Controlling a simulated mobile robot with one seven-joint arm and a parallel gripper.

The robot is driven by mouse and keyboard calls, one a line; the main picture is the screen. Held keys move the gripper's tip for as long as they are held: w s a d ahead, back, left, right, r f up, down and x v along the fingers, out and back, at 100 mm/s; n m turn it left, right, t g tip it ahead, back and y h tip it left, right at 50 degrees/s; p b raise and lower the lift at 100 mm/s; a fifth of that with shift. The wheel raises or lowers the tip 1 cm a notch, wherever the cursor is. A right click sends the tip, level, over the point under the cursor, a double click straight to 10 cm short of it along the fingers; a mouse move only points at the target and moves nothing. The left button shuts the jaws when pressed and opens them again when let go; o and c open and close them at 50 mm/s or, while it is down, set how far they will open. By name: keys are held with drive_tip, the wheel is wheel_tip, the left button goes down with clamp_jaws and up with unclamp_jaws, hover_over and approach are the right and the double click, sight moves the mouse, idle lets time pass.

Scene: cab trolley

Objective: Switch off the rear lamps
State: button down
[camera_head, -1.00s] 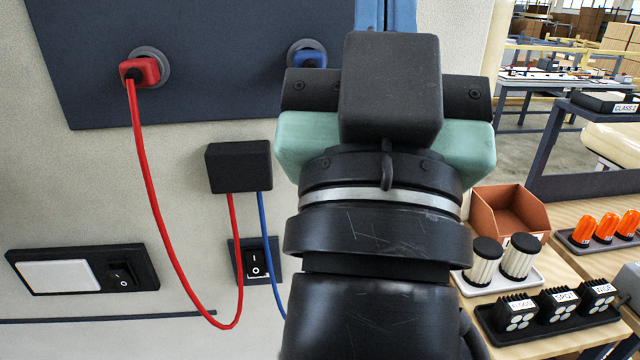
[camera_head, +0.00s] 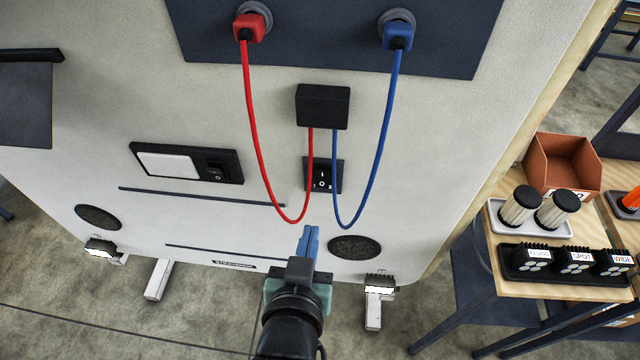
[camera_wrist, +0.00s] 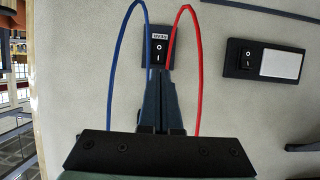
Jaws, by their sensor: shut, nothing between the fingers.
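A black rocker switch (camera_head: 321,177) with a small label is set in the pale panel, between the hanging red and blue cables. In the wrist view the switch (camera_wrist: 159,48) shows O and I marks and a label that seems to read REAR. My gripper (camera_head: 309,232) is shut and empty, its blue fingers below the switch in the head view. In the wrist view the fingertips (camera_wrist: 157,72) point at the switch's near edge; I cannot tell whether they touch.
The red cable (camera_head: 256,130) and blue cable (camera_head: 385,130) loop down on both sides of the switch from a black box (camera_head: 323,106). Another switch beside a white plate (camera_head: 168,164) sits left. A wooden bench (camera_head: 480,262) with lamps and bins stands right.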

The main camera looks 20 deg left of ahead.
drive_tip(key=p, duration=0.4)
approach(322, 182)
drive_tip(key=x, duration=0.6)
drive_tip(key=shift+f, duration=0.15)
drive_tip(key=shift+w+a+f, duration=0.15)
drive_tip(key=shift+w+f, duration=0.05)
drive_tip(key=shift+w, duration=0.05)
drive_tip(key=shift+f, duration=0.1)
drive_tip(key=shift+w+f+t+b, duration=0.15)
drive_tip(key=shift+f+t+b, duration=0.2)
drive_tip(key=shift+b, duration=0.9)
drive_tip(key=shift+r+p, duration=0.35)
drive_tip(key=shift+r, duration=0.1)
